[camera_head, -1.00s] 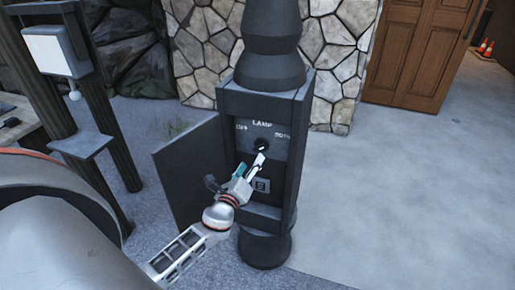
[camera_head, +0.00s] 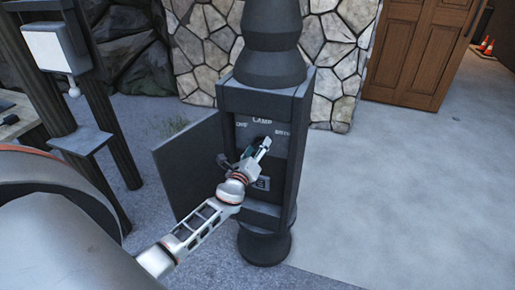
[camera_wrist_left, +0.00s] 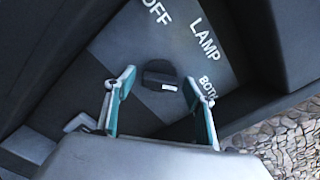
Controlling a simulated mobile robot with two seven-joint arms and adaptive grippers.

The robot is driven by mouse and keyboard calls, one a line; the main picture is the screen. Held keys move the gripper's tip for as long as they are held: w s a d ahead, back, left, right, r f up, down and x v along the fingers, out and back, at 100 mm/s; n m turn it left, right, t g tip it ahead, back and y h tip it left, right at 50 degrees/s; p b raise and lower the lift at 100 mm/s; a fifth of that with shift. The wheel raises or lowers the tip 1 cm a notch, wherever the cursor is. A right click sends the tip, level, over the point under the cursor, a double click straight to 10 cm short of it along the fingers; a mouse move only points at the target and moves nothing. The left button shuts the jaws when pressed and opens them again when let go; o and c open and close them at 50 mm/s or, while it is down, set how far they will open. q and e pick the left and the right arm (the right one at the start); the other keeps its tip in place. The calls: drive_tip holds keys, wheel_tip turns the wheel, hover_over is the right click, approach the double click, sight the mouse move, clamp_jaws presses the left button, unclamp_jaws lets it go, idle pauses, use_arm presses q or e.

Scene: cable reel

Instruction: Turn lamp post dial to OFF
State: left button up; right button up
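The dial (camera_wrist_left: 158,74) is a small black knob with a white mark near its lower right side in the left wrist view. It sits on a grey panel (camera_head: 247,141) inside the open black lamp post (camera_head: 303,90). The panel reads OFF (camera_wrist_left: 157,12), LAMP (camera_wrist_left: 205,38) and BOTH (camera_wrist_left: 208,86); the mark lies on the BOTH side, away from OFF. My left gripper (camera_wrist_left: 160,84) is open, with one teal-padded finger on each side of the dial; I cannot tell whether they touch it. In the head view the left gripper (camera_head: 262,148) mostly hides the dial. My right gripper is not in view.
The post's open door (camera_head: 185,170) hangs to the left of my gripper. An outlet (camera_head: 263,183) sits below the dial. A stone wall (camera_head: 200,50) stands behind, and a post with a white box (camera_head: 45,45) is at the left.

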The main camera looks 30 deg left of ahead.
use_arm(q)
drive_tip(key=c, duration=1)
drive_tip(key=shift+o, duration=0.2)
